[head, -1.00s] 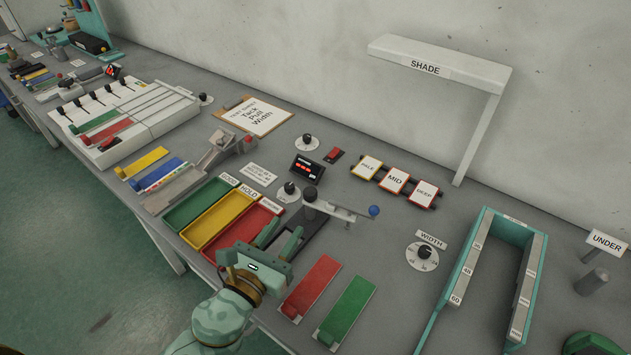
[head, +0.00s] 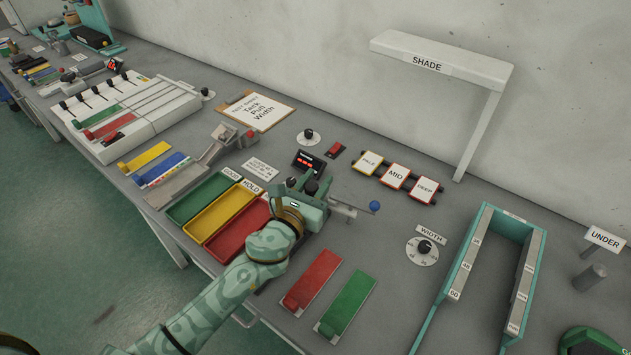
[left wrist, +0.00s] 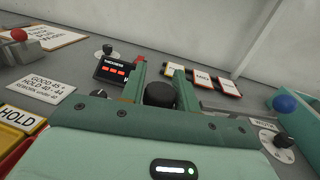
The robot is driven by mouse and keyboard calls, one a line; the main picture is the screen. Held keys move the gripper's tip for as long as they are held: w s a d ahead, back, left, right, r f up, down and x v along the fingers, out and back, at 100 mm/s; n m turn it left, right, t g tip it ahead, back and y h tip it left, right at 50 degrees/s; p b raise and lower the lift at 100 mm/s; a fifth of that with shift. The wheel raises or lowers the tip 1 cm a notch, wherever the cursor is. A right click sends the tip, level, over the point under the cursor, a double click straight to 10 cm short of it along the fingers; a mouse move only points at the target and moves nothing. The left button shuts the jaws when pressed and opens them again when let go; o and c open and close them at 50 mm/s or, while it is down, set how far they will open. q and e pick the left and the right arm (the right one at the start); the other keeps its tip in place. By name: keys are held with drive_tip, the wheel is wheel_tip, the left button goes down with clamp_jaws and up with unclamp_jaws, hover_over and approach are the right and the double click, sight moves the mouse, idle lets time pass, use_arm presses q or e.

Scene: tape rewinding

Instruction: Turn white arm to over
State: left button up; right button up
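The pale arm with a blue ball (head: 375,206) at its end reaches right from a black post, at the middle of the head view. The ball also shows at the right of the left wrist view (left wrist: 285,104). My left gripper (head: 309,183) is over the post. Its two fingers (left wrist: 158,78) stand apart, one on each side of a black round knob (left wrist: 160,94). I cannot tell whether they touch it. The gripper hides the post's lower part and the inner end of the pale arm. My right gripper is not in view.
An UNDER sign (head: 605,238) stands at far right. The WIDTH dial (head: 425,248) and SHADE stand (head: 440,60) are to the right and behind. Red (head: 312,280) and green (head: 347,303) strips lie in front. A thickness display (head: 309,161) and small dial (head: 308,137) sit behind the gripper.

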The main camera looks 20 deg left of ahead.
use_arm(q)
clamp_jaws()
